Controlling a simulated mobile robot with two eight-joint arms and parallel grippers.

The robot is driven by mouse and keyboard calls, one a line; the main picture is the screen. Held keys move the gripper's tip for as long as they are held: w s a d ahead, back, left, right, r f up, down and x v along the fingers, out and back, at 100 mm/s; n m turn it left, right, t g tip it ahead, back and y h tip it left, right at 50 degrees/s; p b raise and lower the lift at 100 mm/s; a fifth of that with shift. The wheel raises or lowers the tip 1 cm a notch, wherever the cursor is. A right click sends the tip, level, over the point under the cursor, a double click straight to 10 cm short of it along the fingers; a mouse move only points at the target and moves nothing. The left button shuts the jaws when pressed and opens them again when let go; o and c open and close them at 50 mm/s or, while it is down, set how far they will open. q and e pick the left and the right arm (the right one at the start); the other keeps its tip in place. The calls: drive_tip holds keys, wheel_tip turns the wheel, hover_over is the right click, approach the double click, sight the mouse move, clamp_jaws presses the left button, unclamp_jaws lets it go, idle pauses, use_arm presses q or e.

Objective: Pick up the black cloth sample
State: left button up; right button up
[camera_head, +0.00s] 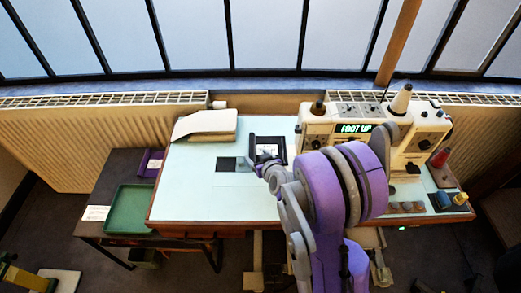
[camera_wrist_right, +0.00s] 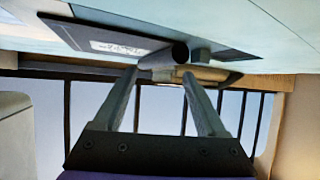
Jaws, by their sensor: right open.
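A flat dark square (camera_head: 226,164), which looks like the black cloth sample, lies on the pale table top (camera_head: 190,190). A grey square (camera_head: 244,164) lies against its right side. A black folder-like piece with a white label (camera_head: 279,143) lies just right of them; it also shows in the right wrist view (camera_wrist_right: 75,35). My right gripper (camera_head: 262,166) is over the table between the grey square and the labelled piece. In the right wrist view its two fingers (camera_wrist_right: 160,74) are apart, with nothing clearly between them. My left gripper is out of view.
A green tray (camera_head: 128,209) is on the lower side table. The table's front left is clear.

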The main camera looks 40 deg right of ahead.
sight(253, 152)
drive_tip(key=x, duration=0.4)
drive_tip(key=shift+w, duration=0.15)
clamp_jaws()
